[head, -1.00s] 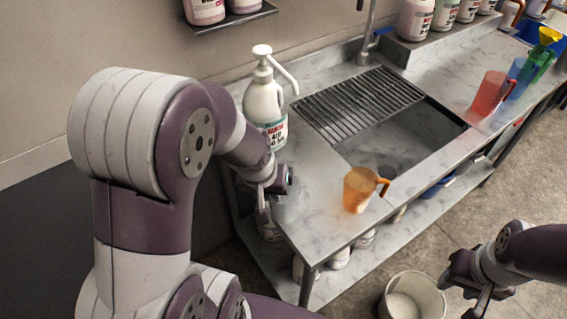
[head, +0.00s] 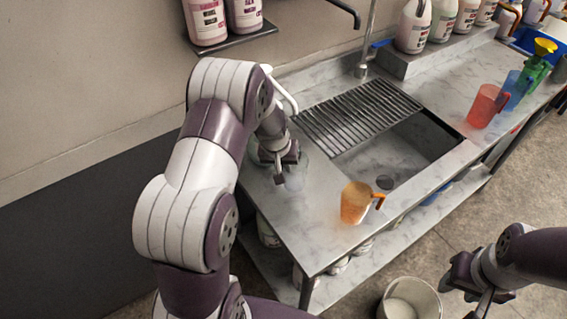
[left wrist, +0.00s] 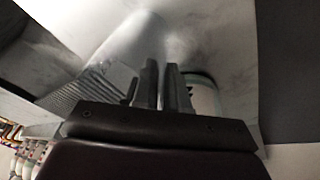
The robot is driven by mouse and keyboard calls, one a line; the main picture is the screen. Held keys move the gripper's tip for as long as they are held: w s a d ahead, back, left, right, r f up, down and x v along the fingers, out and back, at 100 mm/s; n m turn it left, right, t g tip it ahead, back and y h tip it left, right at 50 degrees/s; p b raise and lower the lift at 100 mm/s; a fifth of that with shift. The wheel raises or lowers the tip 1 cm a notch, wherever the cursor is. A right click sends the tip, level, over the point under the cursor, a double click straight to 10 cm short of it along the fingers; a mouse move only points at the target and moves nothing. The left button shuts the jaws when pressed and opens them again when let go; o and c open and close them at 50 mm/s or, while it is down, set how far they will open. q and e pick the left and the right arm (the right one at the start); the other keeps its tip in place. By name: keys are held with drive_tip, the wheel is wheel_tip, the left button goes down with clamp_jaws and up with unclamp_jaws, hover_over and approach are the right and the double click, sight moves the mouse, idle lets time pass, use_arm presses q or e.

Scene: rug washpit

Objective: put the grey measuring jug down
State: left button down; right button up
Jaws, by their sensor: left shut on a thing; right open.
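The grey measuring jug (head: 294,177) is see-through and faint in the head view, at the left end of the marble counter. In the left wrist view it is a pale grey shape (left wrist: 128,50) beyond the fingers. My left gripper (head: 279,175) is shut on it, fingers pointing down over the counter. The fingers (left wrist: 160,85) are close together in the left wrist view. I cannot tell whether the jug's base touches the counter. My right gripper (head: 478,298) is open and empty, low at the right, off the counter.
An orange jug (head: 355,203) stands right of the grey jug, near the front edge. The sink (head: 410,150) and drain rack (head: 357,113) lie beyond. A pump bottle, mostly hidden by my arm, stands close behind. Red jug (head: 486,106) far right; bucket (head: 425,294) on the floor.

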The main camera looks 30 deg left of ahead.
use_arm(q)
drive_tip(key=shift+f, duration=0.15)
drive_tip(key=c, duration=1.2)
unclamp_jaws()
drive_tip(key=shift+o, duration=0.2)
drive_tip(key=shift+s+r, duration=0.1)
drive_tip(key=shift+r, duration=0.5)
drive_tip(key=b+v, duration=0.1)
drive_tip(key=v, duration=1)
drive_tip(key=s+d+f+m+g, duration=0.1)
drive_tip(key=s+d, duration=0.3)
drive_tip(key=s, duration=0.4)
drive_tip(key=s+d+f+m, duration=0.1)
drive_tip(key=s+d+m, duration=0.2)
drive_tip(key=s, duration=0.5)
drive_tip(key=shift+d+f+g, duration=0.2)
drive_tip(key=shift+d+g, duration=0.2)
drive_tip(key=shift+d, duration=0.45)
